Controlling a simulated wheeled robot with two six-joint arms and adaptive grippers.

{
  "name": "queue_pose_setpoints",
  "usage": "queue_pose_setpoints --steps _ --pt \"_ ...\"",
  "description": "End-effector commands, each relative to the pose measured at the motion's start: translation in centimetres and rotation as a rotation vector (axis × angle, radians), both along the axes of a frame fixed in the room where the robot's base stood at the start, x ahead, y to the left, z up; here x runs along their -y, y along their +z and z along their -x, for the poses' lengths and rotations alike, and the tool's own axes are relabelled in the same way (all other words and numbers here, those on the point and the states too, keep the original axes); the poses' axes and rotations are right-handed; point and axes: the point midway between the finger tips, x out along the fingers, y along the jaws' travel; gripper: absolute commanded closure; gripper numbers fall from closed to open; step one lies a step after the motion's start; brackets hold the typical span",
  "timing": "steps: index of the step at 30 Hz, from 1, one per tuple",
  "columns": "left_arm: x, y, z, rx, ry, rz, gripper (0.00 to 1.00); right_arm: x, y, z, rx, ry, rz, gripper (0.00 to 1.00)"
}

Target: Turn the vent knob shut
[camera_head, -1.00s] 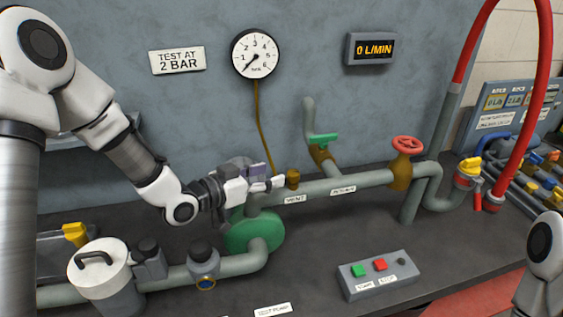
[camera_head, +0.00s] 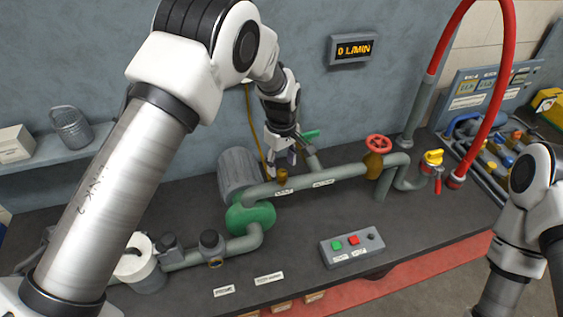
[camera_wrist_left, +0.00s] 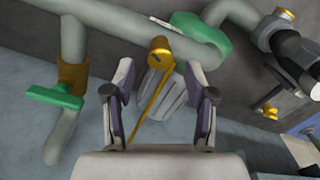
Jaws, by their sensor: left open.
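The vent knob (camera_head: 282,175) is a small brass knob standing on the grey-green pipe (camera_head: 330,177), just above the VENT label (camera_head: 284,191). My left gripper (camera_head: 281,158) points down just above and behind the knob. In the left wrist view the gripper (camera_wrist_left: 158,76) is open and empty. The brass knob (camera_wrist_left: 160,47) shows between its two fingers, near and slightly beyond their tips. I see no contact with the fingers. A dark slot or mark shows on the knob's end. My right arm shows at the right edge, but its gripper is out of view.
A green lever valve (camera_head: 310,135) on a branch pipe stands right of the gripper, and a red handwheel (camera_head: 378,143) farther right. A green pump housing (camera_head: 250,218) is at the lower left. A button box (camera_head: 352,247) sits in front. The display (camera_head: 353,48) reads 0 L/MIN.

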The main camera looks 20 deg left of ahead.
Motion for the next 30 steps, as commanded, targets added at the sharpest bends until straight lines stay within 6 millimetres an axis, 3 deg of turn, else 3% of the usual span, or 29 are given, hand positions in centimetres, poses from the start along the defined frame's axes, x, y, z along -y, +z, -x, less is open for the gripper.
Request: queue_pose_setpoints --steps 1,6,13,18,30 --pt "0.0 -0.5 0.1 -0.002 0.0 0.0 0.44 0.0 0.9 0.0 0.0 0.0 0.0 1.0" --pt "0.0 -2.5 0.0 0.001 -0.001 0.0 0.44 0.0 1.4 0.0 0.0 0.0 0.0 1.0" --pt "0.0 -2.8 0.0 0.003 -0.001 -0.001 0.44 0.0 1.3 0.0 0.0 0.0 0.0 1.0" --pt "0.0 -2.8 0.0 0.003 -0.002 -0.001 1.0 0.0 1.3 0.0 0.0 0.0 0.0 1.0" --pt "0.0 -2.9 0.0 0.003 -0.032 0.0 1.0 0.0 1.1 0.0 0.0 0.0 0.0 1.0"
